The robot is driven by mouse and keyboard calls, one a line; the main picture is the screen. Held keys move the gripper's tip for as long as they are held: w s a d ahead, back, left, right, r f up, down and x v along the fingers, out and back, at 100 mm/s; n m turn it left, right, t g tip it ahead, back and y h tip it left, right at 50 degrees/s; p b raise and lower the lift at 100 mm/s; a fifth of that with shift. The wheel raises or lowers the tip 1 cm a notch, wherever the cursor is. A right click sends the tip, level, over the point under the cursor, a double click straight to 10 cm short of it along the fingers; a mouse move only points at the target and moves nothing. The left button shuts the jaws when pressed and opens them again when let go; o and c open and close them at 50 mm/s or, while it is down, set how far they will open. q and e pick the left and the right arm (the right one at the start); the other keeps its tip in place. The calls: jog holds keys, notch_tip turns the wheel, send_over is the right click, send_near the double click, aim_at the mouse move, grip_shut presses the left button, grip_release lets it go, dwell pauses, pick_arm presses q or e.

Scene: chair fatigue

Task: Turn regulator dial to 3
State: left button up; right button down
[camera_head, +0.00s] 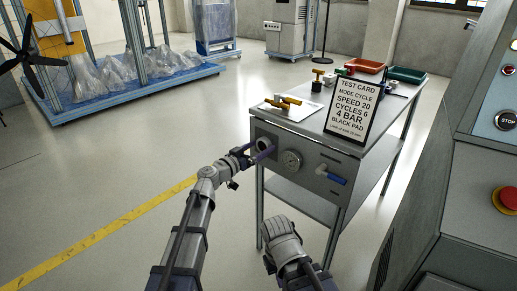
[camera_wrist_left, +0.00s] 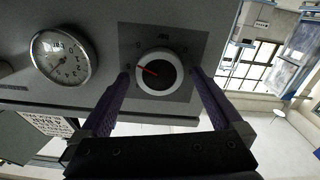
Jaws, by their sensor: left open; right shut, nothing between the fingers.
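The regulator dial (camera_head: 264,145) is a round knob with a pale rim and dark face on the front panel of the grey bench. In the left wrist view the dial (camera_wrist_left: 158,84) has a red pointer line towards the left of the picture; the printed numbers around it are too small to read surely. My left gripper (camera_head: 262,153) is open at the dial, with one finger on each side of it in the left wrist view (camera_wrist_left: 160,76); I cannot tell whether they touch it. My right gripper (camera_head: 283,238) is shut and empty, low before the bench.
A round pressure gauge (camera_head: 292,159) and a blue-handled valve (camera_head: 334,178) sit right of the dial. A test card (camera_head: 354,108) reading 4 BAR stands on the bench top (camera_head: 310,125). A grey machine with a red button (camera_head: 507,199) stands at right.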

pick_arm(q)
jog(key=c, duration=1.3)
jog(key=shift+n, duration=0.4)
jog(key=n, duration=0.4)
jog(key=shift+a+n, duration=0.1)
jog(key=shift+n, duration=0.3)
jog(key=n, duration=0.5)
jog(key=shift+f+n, duration=0.1)
jog(key=shift+n, duration=0.2)
jog(key=n, duration=0.5)
jog(key=shift+f, duration=0.1)
jog(key=n, duration=0.6)
